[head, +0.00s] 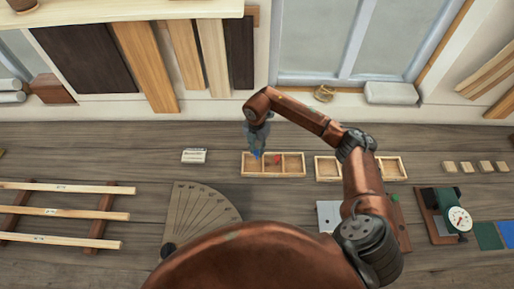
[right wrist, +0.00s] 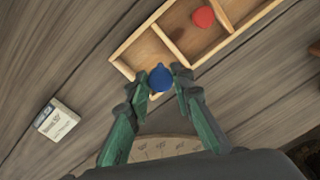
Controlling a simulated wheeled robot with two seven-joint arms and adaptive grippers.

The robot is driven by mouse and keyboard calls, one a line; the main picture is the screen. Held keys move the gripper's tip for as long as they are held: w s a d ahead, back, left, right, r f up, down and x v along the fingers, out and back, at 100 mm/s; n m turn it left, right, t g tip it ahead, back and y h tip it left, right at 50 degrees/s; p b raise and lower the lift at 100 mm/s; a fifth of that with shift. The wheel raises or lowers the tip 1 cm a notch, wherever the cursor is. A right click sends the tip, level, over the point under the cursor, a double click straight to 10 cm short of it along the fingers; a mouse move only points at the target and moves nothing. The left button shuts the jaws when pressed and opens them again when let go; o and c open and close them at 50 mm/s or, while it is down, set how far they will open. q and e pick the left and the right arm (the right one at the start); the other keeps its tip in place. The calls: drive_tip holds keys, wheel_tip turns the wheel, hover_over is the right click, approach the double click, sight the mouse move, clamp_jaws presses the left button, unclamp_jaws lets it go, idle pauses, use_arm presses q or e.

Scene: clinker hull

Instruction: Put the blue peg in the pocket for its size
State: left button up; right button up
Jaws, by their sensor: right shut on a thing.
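The blue peg (head: 256,155) is between the fingertips of my right gripper (head: 257,146). In the right wrist view, the blue peg (right wrist: 160,78) sits between the two green fingers, which are shut on it. The peg appears over the left compartment of the wooden tray (head: 273,176), close to its near wall; I cannot tell its height. The tray also shows in the right wrist view (right wrist: 128,46). A red peg (right wrist: 203,17) is in the compartment beside it, the middle one in the head view. My left gripper is out of view.
A second wooden tray (head: 327,179) stands to the right, partly behind my arm. A small white box (head: 194,156) lies left of the first tray. A protractor board (head: 202,212) and a slatted rack (head: 62,211) lie nearer. Bare bench surrounds the white box.

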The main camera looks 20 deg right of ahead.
wheel_tip(320, 180, down, 2)
drive_tip(key=shift+b, duration=0.4)
drive_tip(key=o, duration=0.8)
drive_tip(key=shift+r, duration=0.15)
wheel_tip(320, 180, up, 12)
drive_tip(key=shift+w+f, duration=0.1)
